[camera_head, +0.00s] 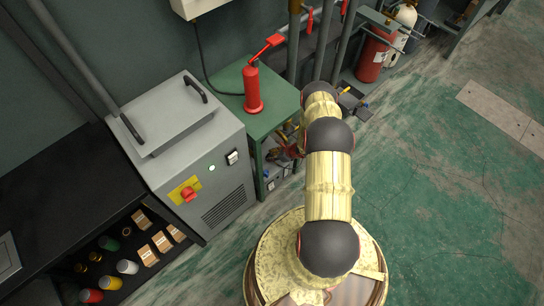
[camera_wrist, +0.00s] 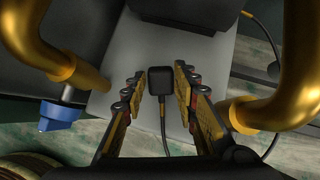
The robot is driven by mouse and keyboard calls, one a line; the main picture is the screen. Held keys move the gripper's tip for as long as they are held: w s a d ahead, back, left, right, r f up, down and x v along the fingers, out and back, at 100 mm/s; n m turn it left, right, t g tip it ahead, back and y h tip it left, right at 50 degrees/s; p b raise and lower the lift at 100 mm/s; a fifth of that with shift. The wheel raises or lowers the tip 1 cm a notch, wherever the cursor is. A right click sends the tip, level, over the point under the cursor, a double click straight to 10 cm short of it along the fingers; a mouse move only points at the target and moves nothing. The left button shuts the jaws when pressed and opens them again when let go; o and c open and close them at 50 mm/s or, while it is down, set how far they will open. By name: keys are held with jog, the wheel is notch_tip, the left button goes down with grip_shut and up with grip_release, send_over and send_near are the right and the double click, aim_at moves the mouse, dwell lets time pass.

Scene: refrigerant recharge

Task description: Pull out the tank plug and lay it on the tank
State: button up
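In the wrist view a black block-shaped plug (camera_wrist: 160,82) with a dark cable running down from it sits against a plain grey surface (camera_wrist: 205,45). My gripper (camera_wrist: 160,84) has its two black-and-yellow fingers on either side of the plug. Narrow gaps show between the fingertips and the plug, so the gripper looks open around it. I cannot tell whether the grey surface belongs to the tank. In the head view my arm hides the gripper and the plug.
Brass-coloured pipes (camera_wrist: 297,65) flank the gripper closely, with a blue knob (camera_wrist: 58,115) at left. In the head view a grey machine (camera_head: 180,140) stands left of a green table (camera_head: 268,110) bearing a red cylinder (camera_head: 253,90). Open floor (camera_head: 440,200) lies right.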

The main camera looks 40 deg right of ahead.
jog(key=o, duration=0.4)
jog(key=v, duration=1.2)
jog(key=shift+s, duration=0.1)
jog(key=shift+f, duration=0.1)
dwell(0.6)
